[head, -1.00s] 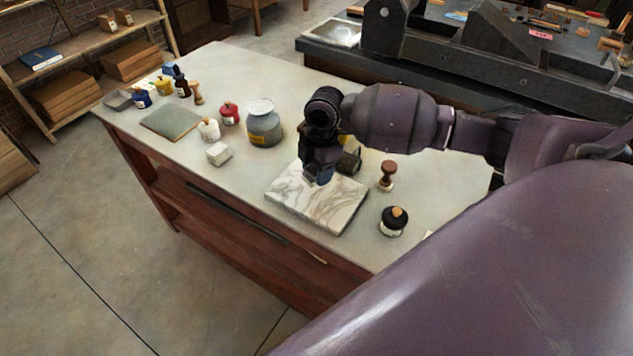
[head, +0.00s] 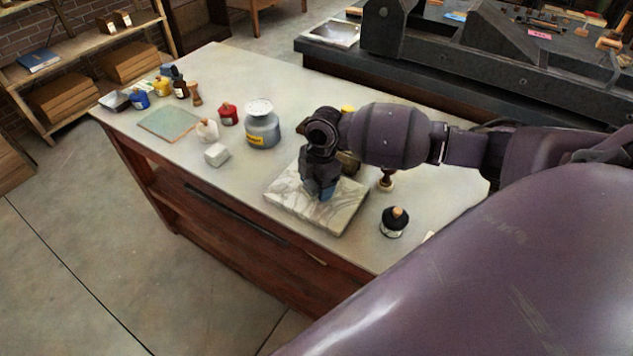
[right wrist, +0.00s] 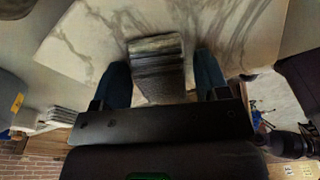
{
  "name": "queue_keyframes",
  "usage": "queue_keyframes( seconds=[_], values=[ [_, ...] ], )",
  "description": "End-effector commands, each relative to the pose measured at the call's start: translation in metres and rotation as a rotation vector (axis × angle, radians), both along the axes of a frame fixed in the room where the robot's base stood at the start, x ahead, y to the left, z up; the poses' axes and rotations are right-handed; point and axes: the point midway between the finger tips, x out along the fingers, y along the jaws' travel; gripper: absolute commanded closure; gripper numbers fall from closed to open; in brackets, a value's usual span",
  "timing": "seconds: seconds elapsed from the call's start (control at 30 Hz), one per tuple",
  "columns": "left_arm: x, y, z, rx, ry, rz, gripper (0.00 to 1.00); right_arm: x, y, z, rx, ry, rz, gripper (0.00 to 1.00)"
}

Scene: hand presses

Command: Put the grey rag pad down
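The grey rag pad (right wrist: 157,68) is a layered, folded block in the right wrist view. It lies between the two fingers of my right gripper (right wrist: 165,80), over the white marble slab with grey veins (right wrist: 90,45). The fingers stand apart, with a gap visible on the pad's right side, so the gripper looks open around it. In the head view my right gripper (head: 324,192) is low over the marble slab (head: 290,192), and the pad is not clearly visible there. My left gripper is out of view.
A black-topped bottle (head: 394,221) and a wooden-handled stamp (head: 387,181) stand right of the slab. A grey jar (head: 262,128), white block (head: 216,154), red pot (head: 228,114) and glass plate (head: 168,124) are left. Bare tabletop lies behind the jar.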

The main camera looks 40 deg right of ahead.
Motion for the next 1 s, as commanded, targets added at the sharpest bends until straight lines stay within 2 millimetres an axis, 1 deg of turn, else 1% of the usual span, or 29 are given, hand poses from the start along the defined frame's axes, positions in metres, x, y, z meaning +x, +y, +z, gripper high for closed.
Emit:
queue_keyframes(
  seconds=[0.27, 0.37, 0.43, 0.57, 0.8, 1.0],
  values=[
    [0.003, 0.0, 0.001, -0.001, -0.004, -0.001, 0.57, 0.0, 0.0, 0.0, 0.0, 0.0, 0.0, 0.26],
    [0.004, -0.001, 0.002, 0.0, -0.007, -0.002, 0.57, 0.0, 0.0, 0.004, 0.0, -0.001, 0.0, 0.26],
    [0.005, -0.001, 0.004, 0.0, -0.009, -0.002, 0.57, 0.0, -0.001, 0.01, -0.001, -0.002, 0.001, 0.26],
    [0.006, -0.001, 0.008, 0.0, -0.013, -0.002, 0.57, 0.001, -0.004, 0.029, -0.002, -0.004, 0.001, 0.26],
    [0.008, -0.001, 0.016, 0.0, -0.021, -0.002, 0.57, 0.001, -0.009, 0.076, -0.002, -0.004, 0.001, 0.26],
    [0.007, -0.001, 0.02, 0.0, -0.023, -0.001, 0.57, 0.0, -0.013, 0.107, -0.001, -0.002, 0.001, 0.26]
  ],
)
